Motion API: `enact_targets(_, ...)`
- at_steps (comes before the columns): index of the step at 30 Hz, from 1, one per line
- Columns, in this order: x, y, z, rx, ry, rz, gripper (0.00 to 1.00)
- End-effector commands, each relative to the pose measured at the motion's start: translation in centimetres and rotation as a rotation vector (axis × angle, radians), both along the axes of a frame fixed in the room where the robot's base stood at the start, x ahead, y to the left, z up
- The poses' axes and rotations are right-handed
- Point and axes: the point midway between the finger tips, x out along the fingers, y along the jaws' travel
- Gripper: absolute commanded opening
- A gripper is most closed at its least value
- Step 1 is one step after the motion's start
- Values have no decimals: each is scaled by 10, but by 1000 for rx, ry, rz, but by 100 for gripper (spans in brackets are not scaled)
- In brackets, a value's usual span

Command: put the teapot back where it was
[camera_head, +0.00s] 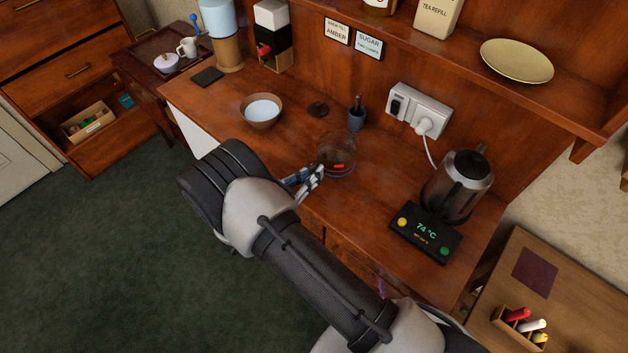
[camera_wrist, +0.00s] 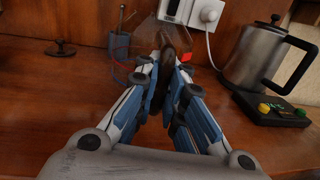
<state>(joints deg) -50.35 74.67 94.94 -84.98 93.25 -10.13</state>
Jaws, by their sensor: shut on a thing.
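A clear glass teapot (camera_head: 330,148) is at the middle of the wooden counter, with something small and red showing in or through it. It shows faintly in the wrist view (camera_wrist: 120,48), with a dark handle (camera_wrist: 168,58) towards me. My gripper (camera_head: 314,176) is at the teapot's near side and shut on its handle; the fingers (camera_wrist: 165,72) close around it. Whether the teapot touches the counter I cannot tell. A dark round lid with a knob (camera_head: 318,109) lies on the counter behind it.
A bowl (camera_head: 261,123) stands to the left, a small blue-grey cup (camera_head: 356,119) behind. A steel kettle (camera_head: 460,187) and a 74 °C display unit (camera_head: 426,232) are on the right. A dark square mat (camera_head: 207,77) lies far left. A shelf (camera_head: 440,50) overhangs the back.

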Motion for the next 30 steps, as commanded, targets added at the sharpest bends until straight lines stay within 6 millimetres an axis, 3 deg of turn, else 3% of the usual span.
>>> enact_targets(5, 0, 0, -28, -3, 0, 0, 0)
enact_targets(17, 0, 0, -32, -1, -1, 0, 0)
enact_targets(18, 0, 0, -33, -1, 1, 0, 9)
enact_targets(27, 0, 0, -32, -1, 1, 0, 29)
enact_targets(30, 0, 0, -32, -1, 1, 0, 30)
